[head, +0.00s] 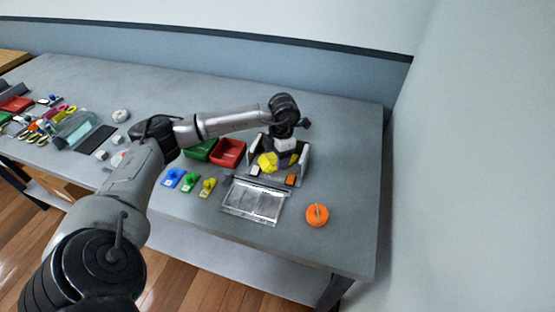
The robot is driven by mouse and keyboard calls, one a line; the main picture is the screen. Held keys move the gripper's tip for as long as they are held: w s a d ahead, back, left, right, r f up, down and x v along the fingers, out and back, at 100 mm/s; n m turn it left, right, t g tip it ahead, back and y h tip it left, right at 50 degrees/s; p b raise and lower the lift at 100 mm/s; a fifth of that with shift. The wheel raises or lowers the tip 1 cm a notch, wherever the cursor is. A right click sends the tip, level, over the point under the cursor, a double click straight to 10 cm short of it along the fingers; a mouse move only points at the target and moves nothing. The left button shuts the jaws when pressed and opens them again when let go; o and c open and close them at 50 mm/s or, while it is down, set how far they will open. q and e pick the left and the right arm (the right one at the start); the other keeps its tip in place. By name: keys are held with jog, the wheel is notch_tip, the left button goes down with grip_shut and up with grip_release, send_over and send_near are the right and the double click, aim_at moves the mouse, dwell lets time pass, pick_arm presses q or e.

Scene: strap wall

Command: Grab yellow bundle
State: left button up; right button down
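A yellow lumpy bundle (267,162) lies in a grey open-fronted holder (304,160) at the right part of the table. My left gripper (283,160) points down into this holder, right beside the yellow bundle and overlapping it in the view. Its fingers are dark and small here, so I cannot tell whether they are open or shut on the bundle. A smaller yellow item (207,187) lies on the table further left, beside a green one (189,181) and a blue one (173,178). My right gripper is not in view.
A green bin (200,150) and a red bin (229,152) stand left of the holder. A clear, silver-edged tray (253,201) lies in front, with an orange round object (317,215) to its right. Tools and bins crowd the far left. The table's right end is clear.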

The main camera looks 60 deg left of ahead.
pick_arm(q)
jog(key=c, duration=0.6)
jog(key=shift+r, duration=0.15)
